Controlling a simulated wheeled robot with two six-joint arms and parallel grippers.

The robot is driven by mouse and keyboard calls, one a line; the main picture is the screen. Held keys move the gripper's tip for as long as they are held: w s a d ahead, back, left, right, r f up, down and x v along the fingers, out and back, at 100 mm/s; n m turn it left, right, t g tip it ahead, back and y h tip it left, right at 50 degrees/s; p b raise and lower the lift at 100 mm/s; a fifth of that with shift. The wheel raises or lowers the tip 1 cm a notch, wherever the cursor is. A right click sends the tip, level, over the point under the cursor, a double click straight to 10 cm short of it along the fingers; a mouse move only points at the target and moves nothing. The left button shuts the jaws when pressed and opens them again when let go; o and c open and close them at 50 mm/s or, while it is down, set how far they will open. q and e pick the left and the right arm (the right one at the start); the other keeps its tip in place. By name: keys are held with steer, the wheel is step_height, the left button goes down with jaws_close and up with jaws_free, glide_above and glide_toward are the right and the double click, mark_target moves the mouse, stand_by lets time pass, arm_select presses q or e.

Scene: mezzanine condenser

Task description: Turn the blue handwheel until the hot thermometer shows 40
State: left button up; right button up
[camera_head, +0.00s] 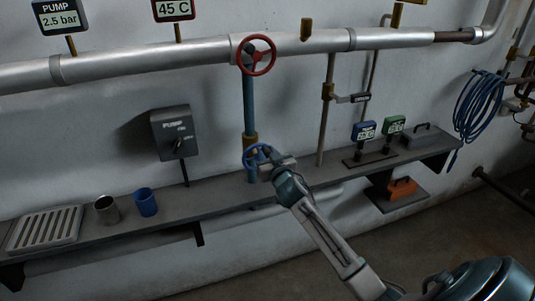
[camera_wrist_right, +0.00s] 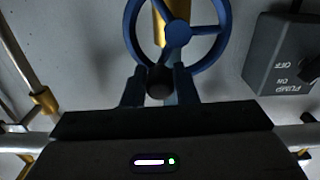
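The blue handwheel (camera_head: 257,155) sits low on a vertical blue pipe, just above the shelf. In the right wrist view the blue handwheel (camera_wrist_right: 178,33) faces me, with a dark knob (camera_wrist_right: 160,80) on the near part of its rim. My right gripper (camera_head: 274,166) is at the wheel; in the wrist view its two fingers (camera_wrist_right: 160,84) stand on either side of the knob and appear to touch it. A thermometer display (camera_head: 174,9) on the top pipe reads 45 C; its top edge is cut off. My left gripper is not in view.
A red handwheel (camera_head: 256,55) is above on the large pipe. A pump switch box (camera_head: 171,133) is on the wall. The shelf (camera_head: 210,198) holds a blue cup (camera_head: 146,202), metal cup (camera_head: 106,209), rack (camera_head: 45,229) and two small displays, blue (camera_head: 363,131) and green (camera_head: 395,125).

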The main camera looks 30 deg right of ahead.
steer(key=c, duration=0.5)
steer(key=shift+o, duration=0.2)
steer(key=shift+a+r+n+p, duration=0.25)
steer(key=shift+n+p, duration=0.25)
steer(key=shift+n, duration=0.3)
steer(key=shift+w+a+n, duration=0.1)
steer(key=shift+a+n, duration=0.15)
steer(key=shift+n, duration=0.45)
steer(key=o, duration=1)
